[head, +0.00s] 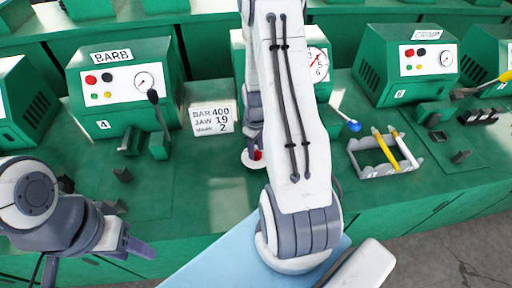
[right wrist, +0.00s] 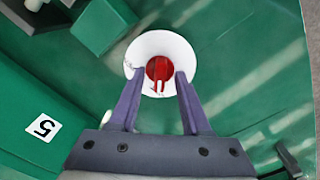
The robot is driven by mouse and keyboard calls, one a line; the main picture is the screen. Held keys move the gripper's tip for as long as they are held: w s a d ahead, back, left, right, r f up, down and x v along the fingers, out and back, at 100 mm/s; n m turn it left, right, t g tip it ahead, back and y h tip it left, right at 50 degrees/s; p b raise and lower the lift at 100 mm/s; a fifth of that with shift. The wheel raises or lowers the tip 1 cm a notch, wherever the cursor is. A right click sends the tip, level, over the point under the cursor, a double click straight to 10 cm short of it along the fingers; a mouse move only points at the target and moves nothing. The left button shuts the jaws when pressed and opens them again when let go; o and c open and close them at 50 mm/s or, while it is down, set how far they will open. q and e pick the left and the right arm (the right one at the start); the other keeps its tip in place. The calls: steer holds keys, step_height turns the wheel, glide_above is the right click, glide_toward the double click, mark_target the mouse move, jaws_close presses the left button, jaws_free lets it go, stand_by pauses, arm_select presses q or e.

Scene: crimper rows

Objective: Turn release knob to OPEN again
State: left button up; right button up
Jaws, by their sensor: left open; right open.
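The red release knob (right wrist: 158,69) sits in the middle of a round white dial plate (right wrist: 178,42) on the green bench. In the head view the knob (head: 258,155) and plate (head: 252,165) show only in part beside my right arm. My right gripper (right wrist: 158,80) is open, its two purple fingers reaching over the plate with the fingertips on either side of the knob's lower part. I cannot tell whether they touch it. The dial's lettering is too small to read. My left gripper (head: 142,248) is open and empty at the lower left, away from the knob.
A green BARB machine (head: 122,85) with a black lever stands left. A sign card (head: 212,117) stands near the dial. A grey rack (head: 385,160) with yellow and white tools, a blue-tipped stick (head: 352,125) and the CRIMP machine (head: 412,70) are right.

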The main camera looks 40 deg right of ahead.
jaws_close()
stand_by(0.3)
steer(key=m, duration=1.4)
steer(key=shift+m, duration=1.9)
